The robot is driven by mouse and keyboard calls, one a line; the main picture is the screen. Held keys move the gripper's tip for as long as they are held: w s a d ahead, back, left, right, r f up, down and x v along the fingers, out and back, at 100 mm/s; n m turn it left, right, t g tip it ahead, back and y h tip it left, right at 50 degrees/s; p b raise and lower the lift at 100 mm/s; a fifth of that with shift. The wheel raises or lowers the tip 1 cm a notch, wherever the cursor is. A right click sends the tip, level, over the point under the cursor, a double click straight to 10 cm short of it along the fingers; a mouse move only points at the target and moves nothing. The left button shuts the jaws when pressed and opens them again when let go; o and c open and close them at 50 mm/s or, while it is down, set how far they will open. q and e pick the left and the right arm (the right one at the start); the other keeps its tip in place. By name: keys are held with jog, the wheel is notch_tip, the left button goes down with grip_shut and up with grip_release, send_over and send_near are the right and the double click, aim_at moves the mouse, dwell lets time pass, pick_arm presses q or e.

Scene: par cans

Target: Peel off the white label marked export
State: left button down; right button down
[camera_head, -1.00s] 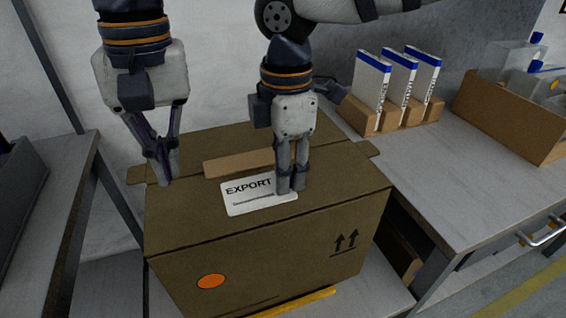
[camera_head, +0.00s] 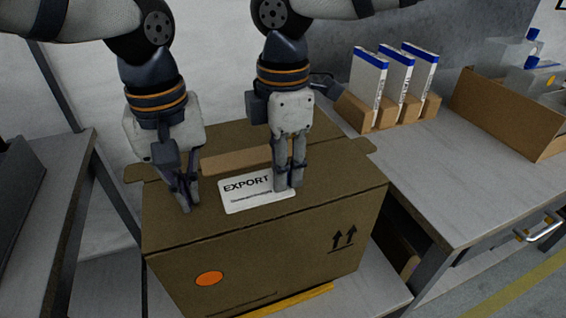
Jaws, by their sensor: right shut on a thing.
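The white label marked EXPORT (camera_head: 245,196) lies on the top of a brown cardboard box (camera_head: 260,238). My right gripper (camera_head: 288,187) is shut on the label's right end, and its fingers hide that edge. The rest of the label looks flat against the box. My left gripper (camera_head: 189,207) is at the box top, a little left of the label and apart from it. Its fingers are close together in this view, and I cannot tell whether they are open or shut.
A strip of brown tape (camera_head: 235,160) runs behind the label. An orange dot (camera_head: 208,279) is on the box front. To the right, a grey table (camera_head: 450,190) holds white and blue packs (camera_head: 367,78) in holders and an open carton (camera_head: 508,115). A dark bin (camera_head: 20,200) stands at left.

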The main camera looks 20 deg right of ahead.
pick_arm(q)
jog(key=shift+f, duration=0.4)
pick_arm(e)
jog(key=shift+r, duration=3.5)
pick_arm(q)
jog(key=shift+r, duration=0.1)
jog(key=shift+r, duration=3.45)
